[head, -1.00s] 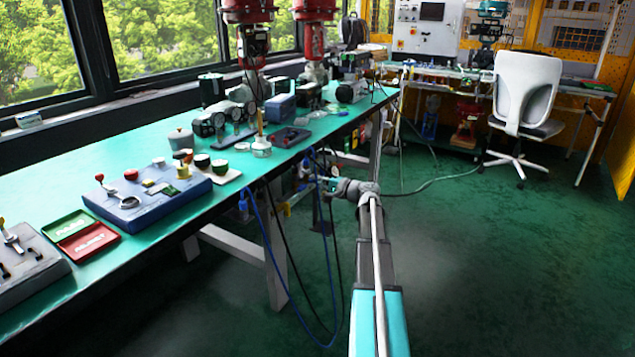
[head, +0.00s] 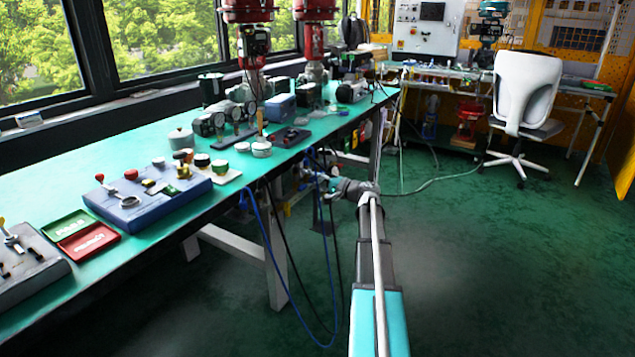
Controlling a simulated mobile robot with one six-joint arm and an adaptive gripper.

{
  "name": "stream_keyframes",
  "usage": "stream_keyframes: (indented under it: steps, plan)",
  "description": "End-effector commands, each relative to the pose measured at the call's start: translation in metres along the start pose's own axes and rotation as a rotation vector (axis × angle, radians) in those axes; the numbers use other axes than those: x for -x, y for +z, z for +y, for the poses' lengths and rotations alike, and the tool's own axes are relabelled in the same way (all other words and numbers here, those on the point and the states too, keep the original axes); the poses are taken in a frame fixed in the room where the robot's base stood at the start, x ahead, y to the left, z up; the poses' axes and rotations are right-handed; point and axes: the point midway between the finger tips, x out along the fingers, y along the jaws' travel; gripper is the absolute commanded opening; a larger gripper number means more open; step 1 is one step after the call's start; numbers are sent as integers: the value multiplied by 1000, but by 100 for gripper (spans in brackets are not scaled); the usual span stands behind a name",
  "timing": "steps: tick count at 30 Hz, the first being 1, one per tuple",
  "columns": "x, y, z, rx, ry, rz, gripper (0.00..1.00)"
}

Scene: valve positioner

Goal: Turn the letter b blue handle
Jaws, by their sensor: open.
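My arm reaches forward from the bottom of the head view to the table's front edge. My gripper (head: 318,183) is at its far end, small and open, among hoses and fittings below the table top. A small blue part (head: 244,200) shows at the table's front edge, left of my gripper and apart from it. It may be a blue handle, but no letter b can be read. Another small blue patch (head: 335,183) shows right at my gripper; I cannot tell whether it is a handle or part of my gripper. Contact there cannot be made out.
Blue hoses (head: 285,285) and black hoses hang in front of the table legs, close to my gripper. The long green table (head: 60,190) holds gauges, a blue box and trays. A white chair (head: 526,95) stands at the back right. The floor (head: 480,270) right of my arm is clear.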

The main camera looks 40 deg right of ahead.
Motion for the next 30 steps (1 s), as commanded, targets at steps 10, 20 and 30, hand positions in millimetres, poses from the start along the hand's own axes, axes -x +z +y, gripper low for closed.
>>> stream_keyframes:
  steps: [10, 20, 30]
  plan:
    - [6, 0, 0, -1, 0, 2, 49]
    - [43, 0, 0, -1, 0, 3, 49]
    - [96, 0, 0, 0, 0, 1, 49]
